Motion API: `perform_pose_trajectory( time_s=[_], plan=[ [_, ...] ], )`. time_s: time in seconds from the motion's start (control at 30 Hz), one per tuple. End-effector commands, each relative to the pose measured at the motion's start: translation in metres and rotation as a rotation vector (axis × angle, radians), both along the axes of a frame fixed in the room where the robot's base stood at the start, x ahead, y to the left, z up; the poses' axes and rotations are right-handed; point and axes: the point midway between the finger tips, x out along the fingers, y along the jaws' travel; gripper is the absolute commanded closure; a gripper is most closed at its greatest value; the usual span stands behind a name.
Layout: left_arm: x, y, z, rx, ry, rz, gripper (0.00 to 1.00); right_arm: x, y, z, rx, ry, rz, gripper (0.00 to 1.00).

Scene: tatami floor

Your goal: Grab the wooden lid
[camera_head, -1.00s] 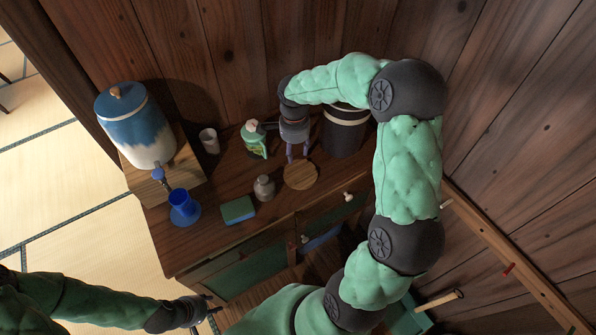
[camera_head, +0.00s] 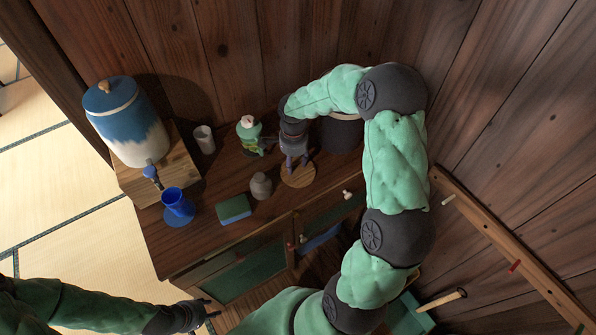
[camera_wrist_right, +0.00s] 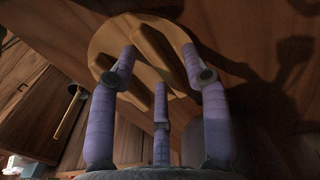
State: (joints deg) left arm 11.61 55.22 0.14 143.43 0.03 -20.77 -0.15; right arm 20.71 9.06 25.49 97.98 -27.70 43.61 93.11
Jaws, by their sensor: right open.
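The round wooden lid (camera_head: 298,179) lies on the cabinet top, in front of a dark cylindrical container (camera_head: 340,134). In the right wrist view the lid (camera_wrist_right: 104,38) shows a raised bar-like handle across its face. My right gripper (camera_head: 293,163) is open directly over the lid, hiding part of it. In the right wrist view its purple fingers (camera_wrist_right: 160,75) are spread around the handle; I cannot tell whether they touch the lid. My left gripper (camera_head: 207,308) is low at the left, away from the cabinet top, and too small to read its jaws.
A blue and white dispenser (camera_head: 128,125) stands on a wooden block at the left. A wooden wall is close behind.

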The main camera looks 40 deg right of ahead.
Motion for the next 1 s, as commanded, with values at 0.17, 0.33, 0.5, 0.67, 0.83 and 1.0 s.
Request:
perform_pose_trajectory(
  time_s=[0.17, 0.33, 0.5, 0.67, 0.83, 1.0],
  plan=[
    [0.000, 0.000, -0.001, 0.000, 0.000, 0.000, 0.60, 0.000, 0.000, -0.001, 0.000, 0.000, 0.000, 0.52],
    [0.000, 0.000, -0.001, 0.000, 0.000, 0.000, 0.60, 0.000, 0.000, -0.001, 0.000, 0.000, 0.000, 0.86],
    [0.000, 0.000, -0.001, 0.000, 0.000, 0.000, 0.60, 0.000, 0.000, -0.001, 0.000, 0.001, 0.000, 1.00],
    [0.000, 0.000, -0.001, 0.000, 0.000, 0.000, 0.60, 0.000, 0.000, -0.001, 0.000, 0.001, 0.000, 1.00],
    [0.000, 0.000, 0.001, 0.000, 0.000, 0.000, 0.60, 0.000, 0.000, 0.001, 0.000, 0.001, 0.000, 1.00],
    [0.000, 0.000, 0.010, 0.000, 0.000, 0.000, 0.60, 0.000, 0.000, 0.018, -0.001, -0.002, 0.000, 1.00]
  ],
)
